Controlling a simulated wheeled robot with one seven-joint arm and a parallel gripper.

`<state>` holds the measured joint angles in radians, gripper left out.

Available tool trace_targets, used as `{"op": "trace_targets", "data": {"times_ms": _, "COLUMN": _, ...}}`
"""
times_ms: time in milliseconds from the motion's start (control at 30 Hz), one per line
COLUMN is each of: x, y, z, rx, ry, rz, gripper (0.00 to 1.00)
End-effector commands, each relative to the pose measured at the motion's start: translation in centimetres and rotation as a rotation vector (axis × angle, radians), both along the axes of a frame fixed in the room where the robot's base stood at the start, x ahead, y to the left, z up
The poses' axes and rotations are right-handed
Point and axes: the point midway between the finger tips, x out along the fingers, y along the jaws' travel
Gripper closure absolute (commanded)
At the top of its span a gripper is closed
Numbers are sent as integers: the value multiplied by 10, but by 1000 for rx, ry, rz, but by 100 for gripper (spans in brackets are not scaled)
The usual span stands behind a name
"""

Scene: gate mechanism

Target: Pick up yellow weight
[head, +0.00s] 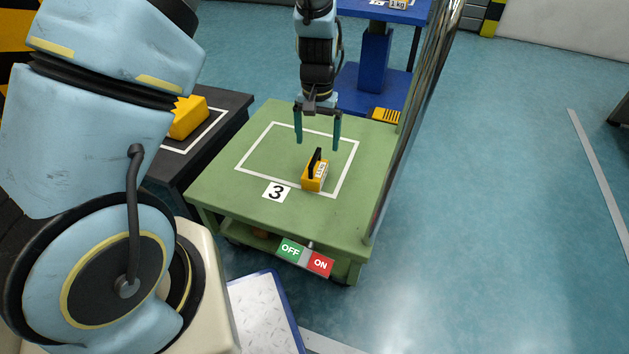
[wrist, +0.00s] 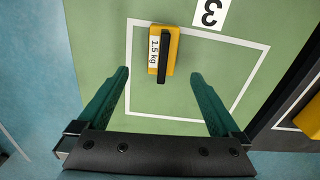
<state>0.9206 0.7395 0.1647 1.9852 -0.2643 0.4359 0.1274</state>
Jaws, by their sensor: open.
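The yellow weight (head: 314,178) with a black handle and a white label stands on the green table (head: 230,190), inside the lower right part of a white outlined square. In the wrist view the weight (wrist: 172,65) is labelled 1.5 kg and lies ahead of the fingertips, between their lines. My gripper (head: 317,146) is open, with its two green fingers pointing down above the table, a little behind the weight. In the wrist view my gripper (wrist: 160,76) is empty, and neither finger touches the weight.
A card with the number 3 (head: 276,192) lies left of the weight. An OFF/ON switch (head: 305,257) is on the table's front edge. A shiny metal post (head: 415,120) rises along the right side. A dark table with a yellow object (head: 188,117) stands left. A blue stand (head: 374,62) is behind.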

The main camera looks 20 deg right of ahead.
Motion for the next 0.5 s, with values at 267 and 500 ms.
{"op": "trace_targets", "data": {"times_ms": 267, "x": 0, "y": 2, "z": -42, "rx": 3, "ry": 3, "rz": 3, "gripper": 0}}
{"op": "trace_targets", "data": {"times_ms": 500, "x": 0, "y": 3, "z": -59, "rx": 1, "ry": 2, "rz": 3, "gripper": 0}}
